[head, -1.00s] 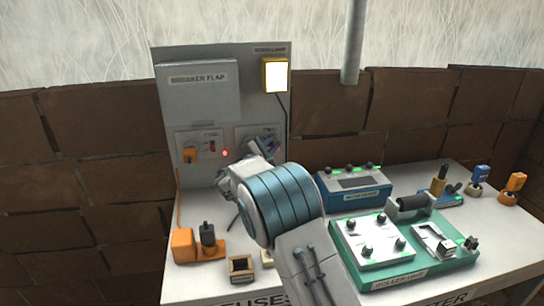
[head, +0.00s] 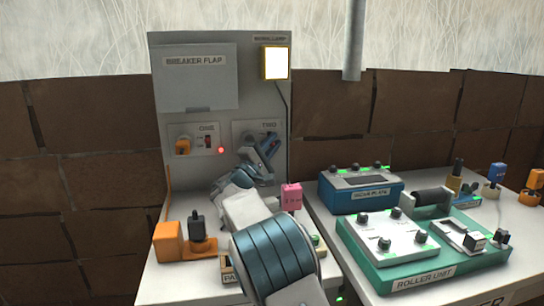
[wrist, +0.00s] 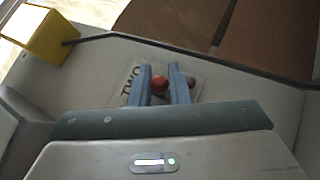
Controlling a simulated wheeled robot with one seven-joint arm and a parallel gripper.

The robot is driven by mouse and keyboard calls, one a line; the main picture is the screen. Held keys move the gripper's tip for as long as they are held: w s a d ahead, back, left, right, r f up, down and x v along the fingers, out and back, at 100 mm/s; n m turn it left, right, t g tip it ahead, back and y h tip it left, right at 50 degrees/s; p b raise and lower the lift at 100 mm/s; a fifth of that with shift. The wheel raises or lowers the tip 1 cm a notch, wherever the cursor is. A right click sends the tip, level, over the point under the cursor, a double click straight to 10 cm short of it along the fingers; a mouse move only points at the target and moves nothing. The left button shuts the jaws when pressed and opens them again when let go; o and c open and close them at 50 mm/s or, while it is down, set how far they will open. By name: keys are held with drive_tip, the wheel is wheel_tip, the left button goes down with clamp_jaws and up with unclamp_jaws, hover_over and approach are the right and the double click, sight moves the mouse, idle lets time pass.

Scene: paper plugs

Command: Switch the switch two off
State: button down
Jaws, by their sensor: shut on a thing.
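The panel marked TWO (head: 247,127) is on the grey upright board, right of the panel marked ONE (head: 194,128). My gripper (head: 270,145) is at panel TWO and covers most of it in the head view. In the wrist view, the TWO plate (wrist: 131,88) lies behind the fingers. My gripper (wrist: 163,76) is shut on a red knob (wrist: 160,84), which appears to be the handle of switch two. The switch's exact position is hidden.
A lit yellow-framed lamp (head: 275,62) is above panel TWO. The breaker flap (head: 196,78) is at upper left. A red light (head: 221,150) glows between the panels. An orange block (head: 168,243), a pink block (head: 291,197), a blue unit (head: 360,192) and the roller unit (head: 425,279) stand below.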

drive_tip(key=shift+f+m+h+b, duration=0.25)
drive_tip(key=shift+m+h+b, duration=0.6)
drive_tip(key=shift+b, duration=0.25)
drive_tip(key=c, duration=1.7)
unclamp_jaws()
drive_tip(key=shift+r, duration=0.1)
drive_tip(key=shift+r+n+y+p, duration=0.45)
drive_tip(key=shift+y+p, duration=0.1)
drive_tip(key=shift+p, duration=0.65)
drive_tip(key=n+y+p, duration=0.1)
drive_tip(key=p, duration=0.2)
drive_tip(key=n+y+p, duration=0.1)
drive_tip(key=p, duration=0.2)
drive_tip(key=shift+r+n, duration=0.3)
drive_tip(key=shift+n, duration=0.1)
drive_tip(key=n+p, duration=0.1)
drive_tip(key=p, duration=0.2)
drive_tip(key=g+y+p, duration=0.1)
drive_tip(key=p, duration=0.2)
drive_tip(key=shift+r+n+y, duration=0.3)
drive_tip(key=shift+n, duration=0.1)
drive_tip(key=n+g+p, duration=0.1)
drive_tip(key=p, duration=0.5)
drive_tip(key=r+n+g+y+p, duration=0.1)
drive_tip(key=p, duration=0.6)
drive_tip(key=shift+w+n, duration=0.1)
drive_tip(key=shift+n, duration=0.3)
